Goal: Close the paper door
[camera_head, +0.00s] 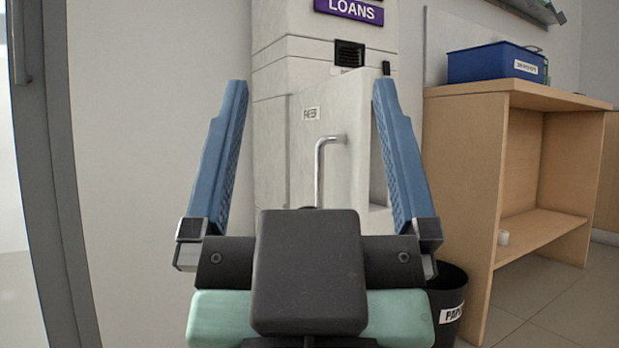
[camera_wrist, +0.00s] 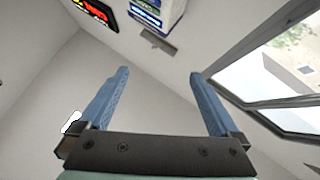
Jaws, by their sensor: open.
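The paper door (camera_head: 330,150) seems to be the pale panel on the front of a white machine (camera_head: 280,40), with a small label I cannot read clearly. A bent silver handle (camera_head: 320,165) sticks out from it. A lit recess shows at the panel's right edge, so the door looks ajar; how far I cannot tell. My gripper (camera_head: 311,85) is open and empty, its two blue fingers pointing up on either side of the panel in the picture. My wrist hides the panel's lower part. The wrist view shows the open fingers (camera_wrist: 158,74) but no door.
A wooden counter (camera_head: 470,150) with a blue bin (camera_head: 495,63) on top stands at the right. A black waste bin (camera_head: 448,300) is on the floor beside it. A grey frame (camera_head: 50,150) runs down the left. The wrist view shows walls and a window (camera_wrist: 285,75).

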